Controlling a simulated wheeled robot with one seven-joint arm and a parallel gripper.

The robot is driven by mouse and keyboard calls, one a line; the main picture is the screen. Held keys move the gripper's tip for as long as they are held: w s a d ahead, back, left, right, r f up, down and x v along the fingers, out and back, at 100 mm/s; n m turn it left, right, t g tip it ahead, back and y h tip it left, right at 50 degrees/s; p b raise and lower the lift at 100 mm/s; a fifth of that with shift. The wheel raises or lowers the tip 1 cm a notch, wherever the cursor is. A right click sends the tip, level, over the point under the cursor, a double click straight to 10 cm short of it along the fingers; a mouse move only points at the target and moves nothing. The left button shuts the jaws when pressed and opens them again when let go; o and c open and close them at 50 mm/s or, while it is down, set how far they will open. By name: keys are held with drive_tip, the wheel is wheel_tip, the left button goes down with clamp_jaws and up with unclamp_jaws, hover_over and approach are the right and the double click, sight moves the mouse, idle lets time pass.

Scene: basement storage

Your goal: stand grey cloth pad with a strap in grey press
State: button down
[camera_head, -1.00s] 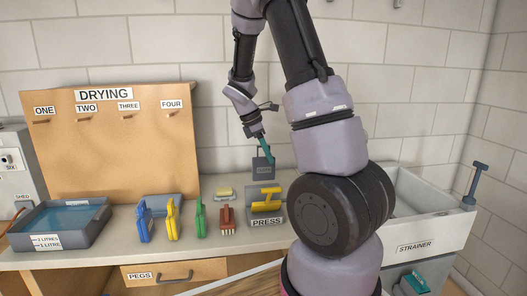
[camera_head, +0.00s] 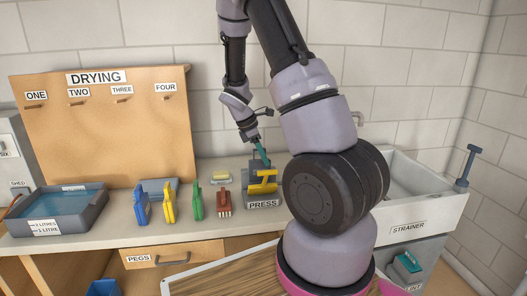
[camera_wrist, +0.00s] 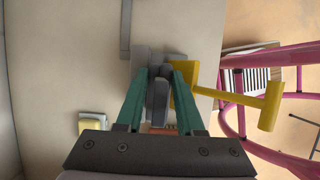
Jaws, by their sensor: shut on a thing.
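My gripper (camera_head: 262,151) is shut on the strap of the grey cloth pad (camera_head: 256,166) above the counter. In the wrist view the grey pad (camera_wrist: 157,98) shows edge-on between the teal fingers (camera_wrist: 160,72). The pad is upright at the press, just behind the handle in the head view. Its lower edge is hidden, so I cannot tell whether it rests in the press. The yellow handle (camera_wrist: 270,106) extends right of the fingers in the wrist view.
A red brush (camera_head: 224,201), a yellow block (camera_head: 221,177) and green, yellow and blue tools stand left of the press. A water basin (camera_head: 60,212) is far left. The sink (camera_head: 420,208) is right, behind my arm. A DRYING board (camera_head: 105,125) stands behind.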

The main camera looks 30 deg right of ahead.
sight(264, 167)
drive_tip(key=shift+f, duration=1.75)
drive_tip(key=shift+s+f, duration=0.1)
drive_tip(key=shift+f, duration=0.1)
